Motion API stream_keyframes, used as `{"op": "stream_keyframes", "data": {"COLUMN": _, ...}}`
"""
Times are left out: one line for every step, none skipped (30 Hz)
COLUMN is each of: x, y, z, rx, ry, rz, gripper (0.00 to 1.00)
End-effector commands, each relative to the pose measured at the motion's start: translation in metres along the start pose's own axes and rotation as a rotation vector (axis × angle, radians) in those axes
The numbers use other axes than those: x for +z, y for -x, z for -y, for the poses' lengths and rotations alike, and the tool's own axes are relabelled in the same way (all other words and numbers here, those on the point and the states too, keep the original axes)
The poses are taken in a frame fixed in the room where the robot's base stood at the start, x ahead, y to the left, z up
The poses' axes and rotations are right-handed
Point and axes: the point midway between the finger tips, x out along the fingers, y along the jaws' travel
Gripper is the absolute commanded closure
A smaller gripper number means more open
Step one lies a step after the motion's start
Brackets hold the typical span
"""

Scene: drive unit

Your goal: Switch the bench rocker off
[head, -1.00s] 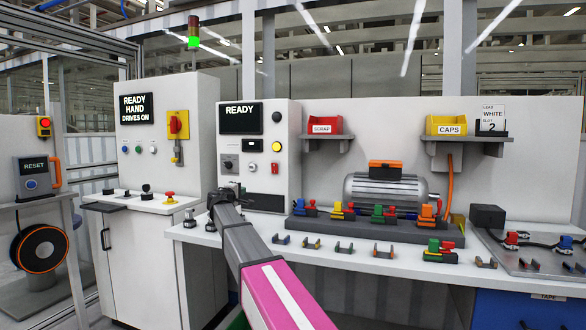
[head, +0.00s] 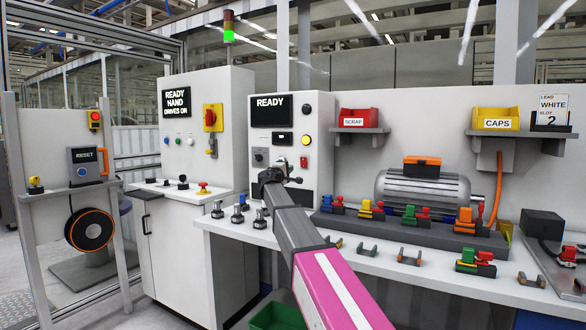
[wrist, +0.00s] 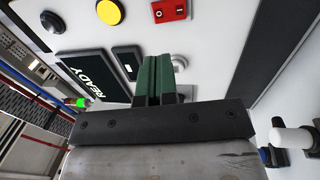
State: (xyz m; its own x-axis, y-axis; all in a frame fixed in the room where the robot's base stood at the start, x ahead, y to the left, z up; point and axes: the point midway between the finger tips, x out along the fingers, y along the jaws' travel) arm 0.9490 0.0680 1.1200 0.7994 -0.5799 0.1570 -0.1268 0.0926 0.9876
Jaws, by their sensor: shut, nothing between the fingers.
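The bench rocker is a small red switch (head: 304,162) low on the right side of the white bench panel (head: 318,120). In the wrist view the red rocker (wrist: 170,10) is at the top edge with small white marks; I cannot tell which side is pressed. My gripper (head: 272,174) is in front of the panel, left of and slightly below the rocker in the head view. In the wrist view its green fingers (wrist: 158,75) are together and empty, apart from the rocker. A grey round knob (wrist: 180,61) is partly hidden behind them.
The panel also carries a READY screen (head: 271,108), a yellow button (head: 306,140) and a black button (head: 305,110). Below, several dark posts (head: 238,213) stand on the bench. A motor (head: 425,188) and coloured clamps are to the right. A red mushroom button (head: 203,188) is on the left cabinet.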

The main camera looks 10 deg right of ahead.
Motion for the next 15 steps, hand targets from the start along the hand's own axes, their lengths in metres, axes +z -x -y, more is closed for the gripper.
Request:
{"op": "stream_keyframes", "data": {"x": -0.001, "y": -0.011, "z": 0.000, "rx": 0.000, "ry": 0.000, "rz": 0.002, "gripper": 1.00}}
{"op": "stream_keyframes", "data": {"x": -0.001, "y": -0.016, "z": 0.000, "rx": 0.000, "ry": 0.000, "rz": 0.002, "gripper": 1.00}}
{"op": "stream_keyframes", "data": {"x": -0.002, "y": -0.024, "z": 0.000, "rx": 0.000, "ry": 0.000, "rz": 0.003, "gripper": 1.00}}
{"op": "stream_keyframes", "data": {"x": -0.002, "y": -0.029, "z": 0.000, "rx": 0.000, "ry": 0.000, "rz": 0.002, "gripper": 1.00}}
{"op": "stream_keyframes", "data": {"x": -0.002, "y": -0.035, "z": 0.000, "rx": 0.000, "ry": 0.000, "rz": 0.002, "gripper": 1.00}}
{"op": "stream_keyframes", "data": {"x": -0.002, "y": -0.043, "z": 0.000, "rx": 0.000, "ry": 0.000, "rz": 0.002, "gripper": 1.00}}
{"op": "stream_keyframes", "data": {"x": -0.002, "y": -0.049, "z": 0.000, "rx": 0.000, "ry": 0.000, "rz": 0.002, "gripper": 1.00}}
{"op": "stream_keyframes", "data": {"x": -0.002, "y": -0.054, "z": 0.000, "rx": 0.000, "ry": 0.000, "rz": 0.002, "gripper": 1.00}}
{"op": "stream_keyframes", "data": {"x": -0.002, "y": -0.062, "z": 0.000, "rx": -0.001, "ry": 0.000, "rz": 0.002, "gripper": 1.00}}
{"op": "stream_keyframes", "data": {"x": -0.002, "y": -0.067, "z": 0.000, "rx": -0.001, "ry": 0.000, "rz": 0.002, "gripper": 1.00}}
{"op": "stream_keyframes", "data": {"x": -0.002, "y": -0.073, "z": 0.000, "rx": -0.001, "ry": 0.000, "rz": 0.002, "gripper": 1.00}}
{"op": "stream_keyframes", "data": {"x": -0.002, "y": -0.080, "z": 0.000, "rx": -0.001, "ry": -0.001, "rz": 0.002, "gripper": 1.00}}
{"op": "stream_keyframes", "data": {"x": -0.002, "y": -0.085, "z": 0.000, "rx": -0.001, "ry": -0.001, "rz": 0.001, "gripper": 1.00}}
{"op": "stream_keyframes", "data": {"x": -0.002, "y": -0.090, "z": 0.000, "rx": -0.001, "ry": -0.001, "rz": 0.001, "gripper": 1.00}}
{"op": "stream_keyframes", "data": {"x": -0.001, "y": -0.096, "z": 0.000, "rx": -0.001, "ry": -0.001, "rz": 0.002, "gripper": 1.00}}
